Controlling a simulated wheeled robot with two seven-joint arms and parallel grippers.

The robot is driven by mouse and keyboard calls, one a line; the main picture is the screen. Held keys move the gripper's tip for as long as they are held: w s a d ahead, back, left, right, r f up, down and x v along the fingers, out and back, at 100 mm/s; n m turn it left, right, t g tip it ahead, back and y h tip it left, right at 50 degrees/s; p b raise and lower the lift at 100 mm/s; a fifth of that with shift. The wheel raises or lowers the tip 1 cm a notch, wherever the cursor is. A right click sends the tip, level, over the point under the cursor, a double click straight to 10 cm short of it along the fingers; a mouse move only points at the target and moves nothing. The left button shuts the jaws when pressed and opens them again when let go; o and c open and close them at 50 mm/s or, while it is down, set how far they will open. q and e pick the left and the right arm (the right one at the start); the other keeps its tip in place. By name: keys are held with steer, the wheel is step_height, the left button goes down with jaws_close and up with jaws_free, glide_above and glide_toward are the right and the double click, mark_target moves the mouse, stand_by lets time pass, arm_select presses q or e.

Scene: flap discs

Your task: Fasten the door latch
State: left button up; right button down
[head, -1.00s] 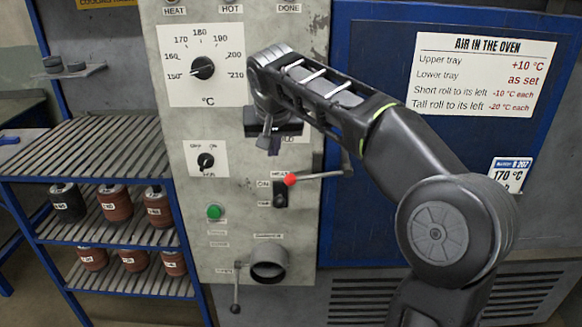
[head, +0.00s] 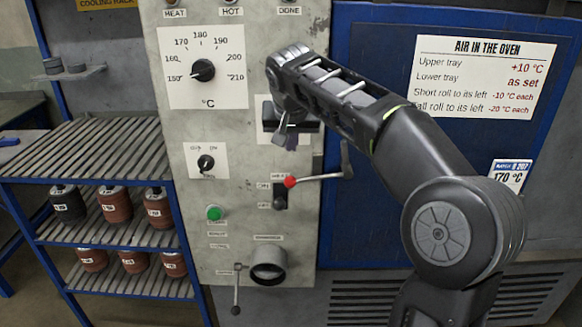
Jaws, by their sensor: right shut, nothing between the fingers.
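A metal lever with a red ball knob (head: 289,182) lies nearly level at the right edge of the grey panel. Its rod (head: 320,178) runs right to the blue oven door (head: 375,215), where a short dark grey arm (head: 346,158) stands upright. This looks like the door latch; how its far end engages is unclear. My right gripper (head: 282,142) is shut and empty, above and slightly left of the red knob and apart from it in the picture. Its fingers point down in front of the panel. My right forearm hides part of the door. My left gripper is not in view.
The panel carries a temperature dial (head: 203,70), a small knob (head: 206,162), a black switch (head: 281,196), a green button (head: 214,213) and a round port (head: 268,264). A blue rack (head: 90,150) with several rolls stands left. A notice (head: 485,75) is on the door.

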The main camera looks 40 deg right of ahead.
glide_above(291, 180)
steer(key=f, duration=0.4)
steer(key=shift+w+d+f+p, duration=0.3)
steer(key=shift+w+d+p, duration=0.05)
steer(key=shift+s+a+f, duration=0.15)
steer(key=shift+f, duration=0.45)
steer(key=shift+s+a+f, duration=0.1)
steer(key=shift+f, duration=0.45)
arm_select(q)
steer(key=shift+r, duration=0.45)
arm_select(e)
steer(key=shift+s+a+f, duration=0.1)
steer(key=shift+f, duration=0.55)
steer(key=shift+f, duration=0.1)
